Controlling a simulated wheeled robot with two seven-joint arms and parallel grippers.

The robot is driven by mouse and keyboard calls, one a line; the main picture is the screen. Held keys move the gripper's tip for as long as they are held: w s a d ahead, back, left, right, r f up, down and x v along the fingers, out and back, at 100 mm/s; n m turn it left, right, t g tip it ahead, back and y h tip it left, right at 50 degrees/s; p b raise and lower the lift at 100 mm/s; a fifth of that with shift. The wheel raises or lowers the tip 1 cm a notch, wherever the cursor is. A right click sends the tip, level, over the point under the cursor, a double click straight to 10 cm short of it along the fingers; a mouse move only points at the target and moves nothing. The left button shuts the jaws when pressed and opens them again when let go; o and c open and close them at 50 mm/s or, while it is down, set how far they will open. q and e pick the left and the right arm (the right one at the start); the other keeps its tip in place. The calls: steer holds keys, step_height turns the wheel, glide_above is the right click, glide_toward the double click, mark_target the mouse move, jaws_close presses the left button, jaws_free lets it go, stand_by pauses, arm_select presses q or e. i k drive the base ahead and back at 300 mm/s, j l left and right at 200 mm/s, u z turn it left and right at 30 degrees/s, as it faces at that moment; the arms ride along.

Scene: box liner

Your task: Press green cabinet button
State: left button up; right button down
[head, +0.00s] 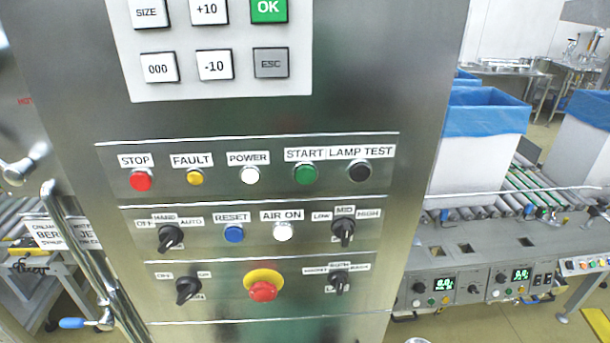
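The steel cabinet panel (330,115) fills the middle of the head view. The round green button (306,174) sits in the top row of controls under the label START. In that row a red STOP button (141,180), a yellow FAULT button (194,178) and a white POWER button (250,175) are to its left. A black LAMP TEST button (360,172) is to its right. A square green OK key (268,10) is on the keypad above. Neither of my grippers shows in the head view.
A red emergency stop (263,291) on a yellow ring and several black rotary knobs stick out below. A metal handle (75,240) stands at the cabinet's left. At the right, a roller conveyor (535,185) carries white boxes with blue liners (490,115).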

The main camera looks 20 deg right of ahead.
mark_target(306, 174)
steer(key=k+j+z, duration=0.3)
steer(key=k+j, duration=0.3)
steer(key=j, duration=0.15)
steer(key=k+j+z, duration=0.25)
steer(key=k+j, duration=0.35)
steer(key=k, duration=0.05)
